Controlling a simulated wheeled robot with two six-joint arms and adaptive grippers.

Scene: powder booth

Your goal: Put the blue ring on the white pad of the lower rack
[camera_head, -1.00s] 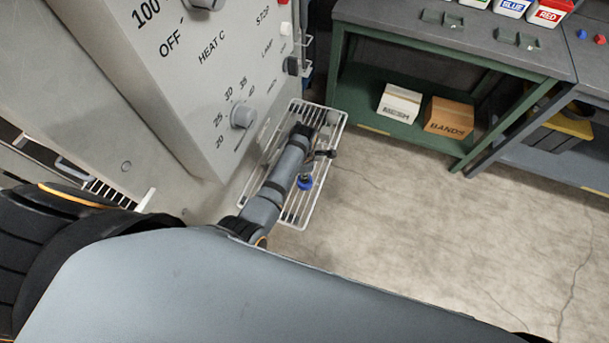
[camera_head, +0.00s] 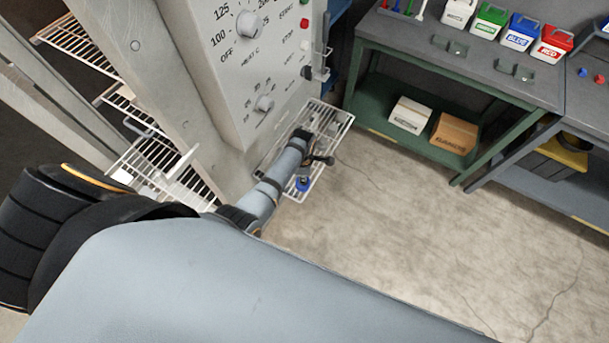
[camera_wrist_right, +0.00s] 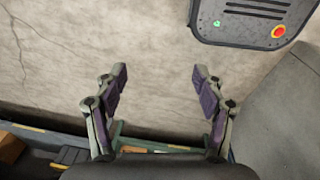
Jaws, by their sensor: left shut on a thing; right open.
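The blue ring (camera_head: 303,184) is small in the head view, at the tip of my left gripper (camera_head: 305,176). The gripper is shut on it, above a wire side shelf (camera_head: 336,124); the fingers are small and partly hidden by my arm. Wire racks show inside the open cabinet at the left; the lower rack (camera_head: 148,158) is partly behind my arm. A small white patch (camera_head: 122,176) at its left side may be the white pad, but I cannot tell surely. My right gripper (camera_wrist_right: 160,75) is open and empty in the right wrist view.
The grey control cabinet (camera_head: 228,85) stands between the racks and the side shelf. A green bench (camera_head: 470,62) with colored bins stands at the back right, two boxes on its lower shelf. The concrete floor is clear. A grey panel with a red button (camera_wrist_right: 255,22) shows in the wrist view.

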